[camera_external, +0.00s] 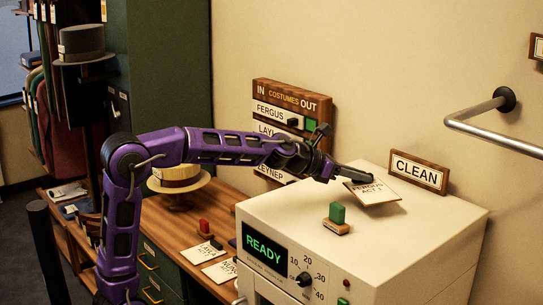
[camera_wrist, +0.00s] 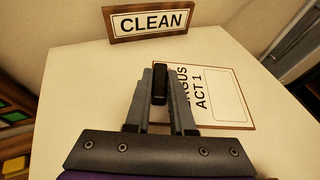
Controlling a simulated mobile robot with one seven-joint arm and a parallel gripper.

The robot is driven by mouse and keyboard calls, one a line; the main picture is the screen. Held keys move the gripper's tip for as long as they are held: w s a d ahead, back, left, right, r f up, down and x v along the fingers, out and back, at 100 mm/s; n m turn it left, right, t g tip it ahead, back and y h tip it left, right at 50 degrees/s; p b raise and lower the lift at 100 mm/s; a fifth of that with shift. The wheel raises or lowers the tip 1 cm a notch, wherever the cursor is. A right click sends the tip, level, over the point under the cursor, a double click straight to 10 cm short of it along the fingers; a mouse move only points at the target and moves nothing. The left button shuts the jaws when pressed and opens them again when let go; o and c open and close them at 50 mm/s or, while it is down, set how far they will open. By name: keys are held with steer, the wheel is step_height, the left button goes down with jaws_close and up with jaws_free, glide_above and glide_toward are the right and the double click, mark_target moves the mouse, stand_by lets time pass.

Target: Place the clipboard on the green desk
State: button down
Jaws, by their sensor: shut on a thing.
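The clipboard (camera_external: 377,193) is a small brown-edged board with white paper reading "FERGUS ACT 1". My gripper (camera_external: 357,176) is shut on its edge over the white machine's top. In the wrist view, the clipboard (camera_wrist: 225,95) shows to the right of my gripper (camera_wrist: 160,85), partly hidden by a finger. It looks slightly tilted; I cannot tell whether it touches the machine. The green desk (camera_external: 160,228), with a wooden top and green drawers, stands left of the machine, partly behind my arm.
The white machine (camera_external: 440,225) shows "READY" and carries a green-topped stamp (camera_external: 337,214) and a "CLEAN" sign (camera_external: 419,171). On the desk are a straw hat (camera_external: 178,178), a red-topped stamp (camera_external: 204,227) and cards (camera_external: 199,251). A metal rail (camera_external: 480,115) juts from the wall at right.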

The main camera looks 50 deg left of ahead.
mark_target(357, 190)
steer(key=shift+f+b, duration=1.4)
steer(key=shift+f, duration=0.45)
steer(key=shift+f, duration=0.2)
steer(key=c, duration=0.8)
jaws_free()
steer(key=shift+o, duration=0.2)
